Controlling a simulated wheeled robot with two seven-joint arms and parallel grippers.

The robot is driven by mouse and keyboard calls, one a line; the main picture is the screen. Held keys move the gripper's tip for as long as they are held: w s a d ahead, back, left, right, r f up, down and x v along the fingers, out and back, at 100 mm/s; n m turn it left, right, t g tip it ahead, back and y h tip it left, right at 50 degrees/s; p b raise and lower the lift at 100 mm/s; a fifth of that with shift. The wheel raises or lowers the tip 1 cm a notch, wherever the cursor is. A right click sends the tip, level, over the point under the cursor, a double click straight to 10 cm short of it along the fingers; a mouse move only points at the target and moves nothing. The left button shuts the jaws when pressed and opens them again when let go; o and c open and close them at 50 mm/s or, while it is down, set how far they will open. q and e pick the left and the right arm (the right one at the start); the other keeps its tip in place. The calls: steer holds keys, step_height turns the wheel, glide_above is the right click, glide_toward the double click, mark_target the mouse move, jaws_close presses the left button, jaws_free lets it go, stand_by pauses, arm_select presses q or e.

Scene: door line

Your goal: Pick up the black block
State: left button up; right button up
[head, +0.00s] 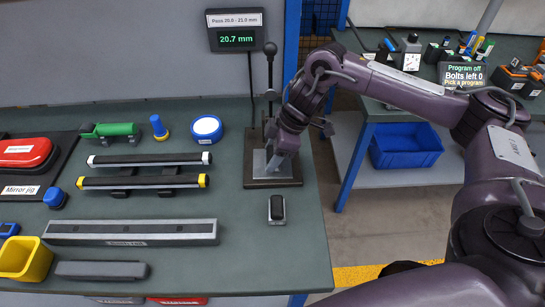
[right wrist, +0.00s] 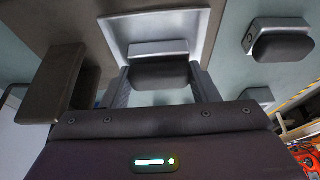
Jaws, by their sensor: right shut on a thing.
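My right gripper (head: 273,168) reaches down over the light metal plate (head: 283,171) of the gauge stand at the right edge of the bench. In the right wrist view my right gripper (right wrist: 162,84) is shut on a black block (right wrist: 160,74), with one finger on either side of it. A grey part shows just behind the held block. I cannot tell whether the block touches the plate. A second black block (head: 277,208) lies in a small silver holder in front of the stand. It also shows at the right of the right wrist view (right wrist: 283,46). My left gripper is not in view.
The gauge post (head: 269,80) rises close behind my right gripper. A display (head: 236,38) above reads 20.7 mm. A long grey bar (head: 130,227) and two rail-like parts lie left. A blue bin (head: 406,146) sits under another bench. The bench's front right is clear.

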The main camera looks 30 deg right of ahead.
steer(key=c, duration=0.4)
steer(key=shift+r, duration=0.1)
steer(key=shift+c, duration=0.2)
steer(key=shift+r, duration=0.7)
step_height(320, 180, up, 5)
steer(key=shift+w+f, duration=0.1)
step_height(320, 180, up, 14)
steer(key=p, duration=0.6)
steer(key=s+a+f+m+t+h, duration=0.2)
steer(key=f+m, duration=0.5)
steer(key=m, duration=0.5)
steer(key=s+a+h, duration=0.1)
steer(key=a+h, duration=0.1)
steer(key=a, duration=0.1)
steer(key=shift+f+m+t, duration=0.3)
steer(key=shift+m, duration=0.1)
